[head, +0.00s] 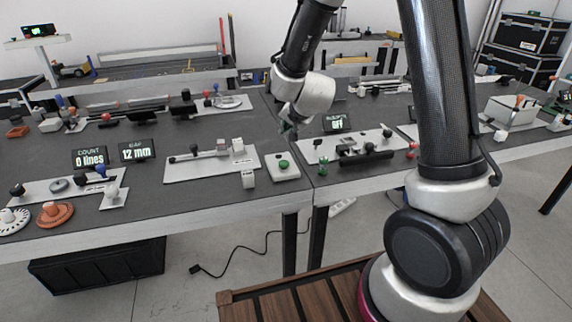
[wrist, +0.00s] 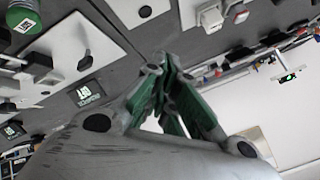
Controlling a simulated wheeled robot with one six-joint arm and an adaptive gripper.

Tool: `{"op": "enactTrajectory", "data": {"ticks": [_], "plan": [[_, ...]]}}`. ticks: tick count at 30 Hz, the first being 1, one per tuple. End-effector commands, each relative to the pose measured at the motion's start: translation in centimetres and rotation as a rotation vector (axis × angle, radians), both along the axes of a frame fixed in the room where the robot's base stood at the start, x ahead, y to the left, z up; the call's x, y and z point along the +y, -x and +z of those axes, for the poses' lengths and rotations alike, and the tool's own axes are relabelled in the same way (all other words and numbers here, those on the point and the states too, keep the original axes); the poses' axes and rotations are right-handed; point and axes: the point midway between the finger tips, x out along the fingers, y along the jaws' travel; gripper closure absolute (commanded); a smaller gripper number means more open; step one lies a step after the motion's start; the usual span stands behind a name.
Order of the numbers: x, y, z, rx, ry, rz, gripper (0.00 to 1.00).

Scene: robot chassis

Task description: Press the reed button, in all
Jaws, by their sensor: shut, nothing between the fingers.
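A round green button (head: 283,164) sits on a small white base near the front edge of the left table. A dark display (head: 337,123) reading "OFF" stands to the right; a display also shows in the wrist view (wrist: 85,94).
A white plate with a slider (head: 211,163) lies left of the button. Displays reading "0 lines" (head: 90,158) and "12 mm" (head: 138,150) stand further left. A white plate with dark parts (head: 355,147) lies on the right table. A gap separates the tables.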

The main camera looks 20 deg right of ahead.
Motion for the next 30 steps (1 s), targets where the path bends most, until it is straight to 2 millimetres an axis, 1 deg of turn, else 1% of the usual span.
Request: {"op": "enactTrajectory", "data": {"ticks": [7, 11, 14, 24, 30], "plan": [[0.0, 0.0, -0.1, 0.002, 0.001, 0.002, 1.0], [0.0, 0.1, -0.7, 0.004, 0.003, 0.002, 1.0], [0.0, 0.1, -1.7, 0.006, 0.004, 0.002, 1.0], [0.0, 0.1, -6.4, 0.007, 0.003, 0.004, 1.0], [0.0, 0.1, -8.2, 0.005, 0.002, 0.004, 1.0]]}}
